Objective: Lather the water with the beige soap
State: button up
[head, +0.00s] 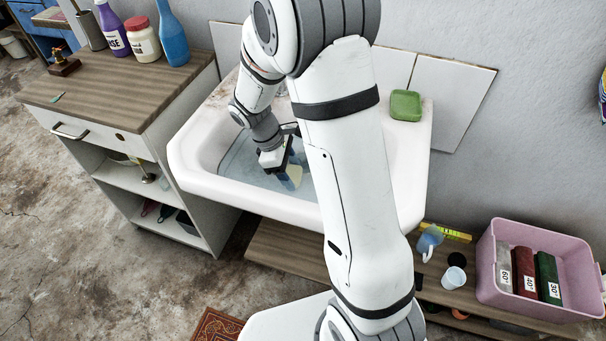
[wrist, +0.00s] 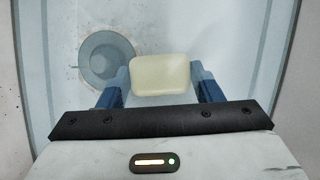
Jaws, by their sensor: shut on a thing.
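The beige soap (wrist: 160,76) is a pale rounded block between the two blue fingers of my gripper (wrist: 161,84) in the wrist view. My gripper is shut on it. In the head view my gripper (head: 288,176) reaches down into the white washtrough (head: 192,158), and the soap (head: 295,174) shows at its fingertips, low in the basin. The water (head: 236,163) is a clear grey-blue layer in the basin. I cannot tell how deep the soap sits in it. My arm hides the right part of the basin.
A green soap (head: 405,105) lies on the trough's back right rim. A wooden-topped cabinet (head: 120,85) with bottles (head: 172,35) stands at left. A pink bin (head: 487,262) with labelled blocks, a white cup (head: 454,278) and a blue jug (head: 429,240) are at lower right. The drain (wrist: 107,57) is left of the soap.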

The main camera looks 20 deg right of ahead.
jog(key=shift+s+d, duration=0.9)
jog(key=shift+d, duration=0.35)
jog(key=shift+s+d, duration=0.9)
jog(key=shift+d, duration=0.3)
jog(key=shift+a, duration=0.1)
jog(key=w+a+p, duration=0.1)
jog(key=a, duration=0.1)
jog(key=w+a, duration=0.2)
jog(key=shift+w+a+p, duration=0.3)
jog(key=shift+a+p, duration=0.05)
jog(key=shift+a, duration=0.05)
jog(key=shift+d, duration=0.1)
jog(key=shift+s+d, duration=0.9)
jog(key=shift+d, duration=0.3)
jog(key=shift+s+d, duration=0.9)
jog(key=shift+d, duration=0.3)
